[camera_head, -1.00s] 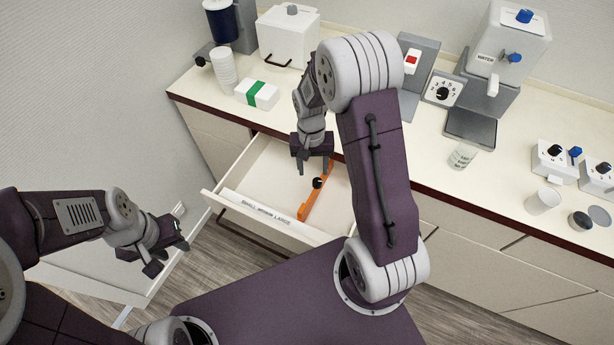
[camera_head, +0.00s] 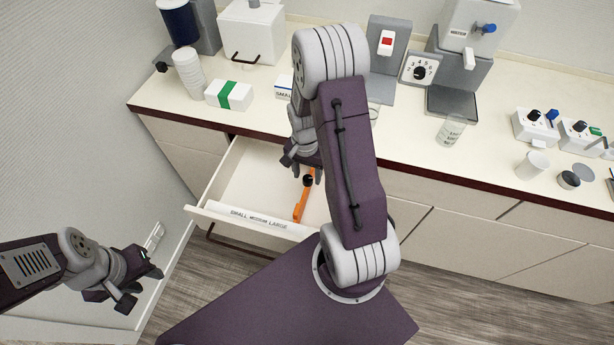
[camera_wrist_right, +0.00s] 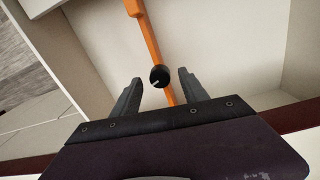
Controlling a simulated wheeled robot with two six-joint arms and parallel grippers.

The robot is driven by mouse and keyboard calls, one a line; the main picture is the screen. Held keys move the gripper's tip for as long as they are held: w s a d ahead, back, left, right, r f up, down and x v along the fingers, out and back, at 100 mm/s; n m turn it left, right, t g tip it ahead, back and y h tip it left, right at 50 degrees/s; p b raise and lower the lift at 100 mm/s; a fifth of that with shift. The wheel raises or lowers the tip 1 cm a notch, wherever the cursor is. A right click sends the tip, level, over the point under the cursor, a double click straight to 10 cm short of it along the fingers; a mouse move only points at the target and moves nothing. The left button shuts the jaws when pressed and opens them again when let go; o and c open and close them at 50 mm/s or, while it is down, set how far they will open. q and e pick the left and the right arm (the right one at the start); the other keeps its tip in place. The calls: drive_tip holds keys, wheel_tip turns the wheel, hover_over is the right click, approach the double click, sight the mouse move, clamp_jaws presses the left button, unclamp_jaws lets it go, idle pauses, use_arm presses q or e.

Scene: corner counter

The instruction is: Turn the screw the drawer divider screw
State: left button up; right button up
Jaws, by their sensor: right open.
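The drawer (camera_head: 214,190) stands open below the counter, with the words SMALL, MEDIUM and LARGE on its front edge. An orange divider (camera_head: 300,208) lies across its inside and also shows in the right wrist view (camera_wrist_right: 146,31). A black screw knob (camera_head: 308,180) with a pale mark sits on the divider. In the right wrist view the knob (camera_wrist_right: 160,76) is between and slightly beyond the fingertips. My right gripper (camera_wrist_right: 156,76) is open, with a finger on each side of the knob, apart from it. My left gripper (camera_head: 141,288) is empty and open at the lower left, away from the drawer.
The wall is close on the left. My right arm hides part of the drawer.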

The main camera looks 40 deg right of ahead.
drive_tip(key=shift+f, duration=0.6)
clamp_jaws()
